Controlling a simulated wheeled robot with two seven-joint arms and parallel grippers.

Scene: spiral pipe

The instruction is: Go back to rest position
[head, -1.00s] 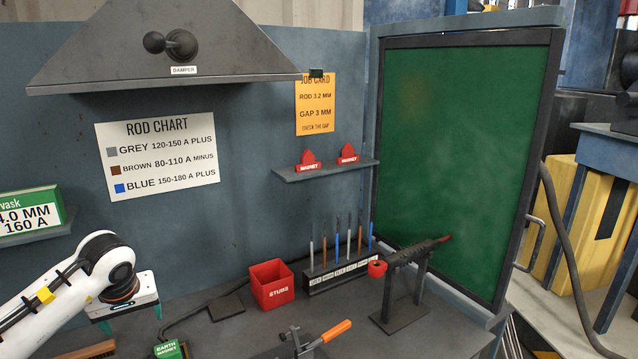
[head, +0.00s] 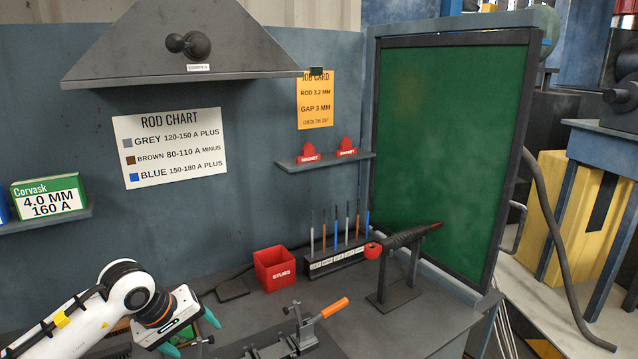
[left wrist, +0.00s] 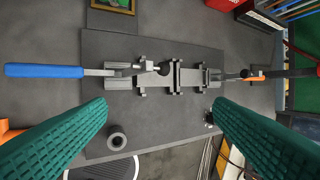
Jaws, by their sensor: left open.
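My left gripper (head: 190,344) is at the lower left of the head view, above the front left of the bench. Its teal fingers are apart and nothing is between them. In the left wrist view the two ribbed green fingers (left wrist: 160,135) are spread wide over a dark plate (left wrist: 205,52). A clamp fixture (left wrist: 170,75) with a blue handle (left wrist: 43,71) and an orange handle (head: 335,307) stands on that plate, apart from the fingers. A short ring-shaped pipe piece (left wrist: 116,142) shows near the left finger. My right gripper is not seen.
A red stubs box (head: 274,268), a rod rack (head: 335,262) and a holder stand (head: 395,300) are along the back of the bench. A grey hood (head: 185,50) hangs above. A green screen (head: 450,150) closes the right side.

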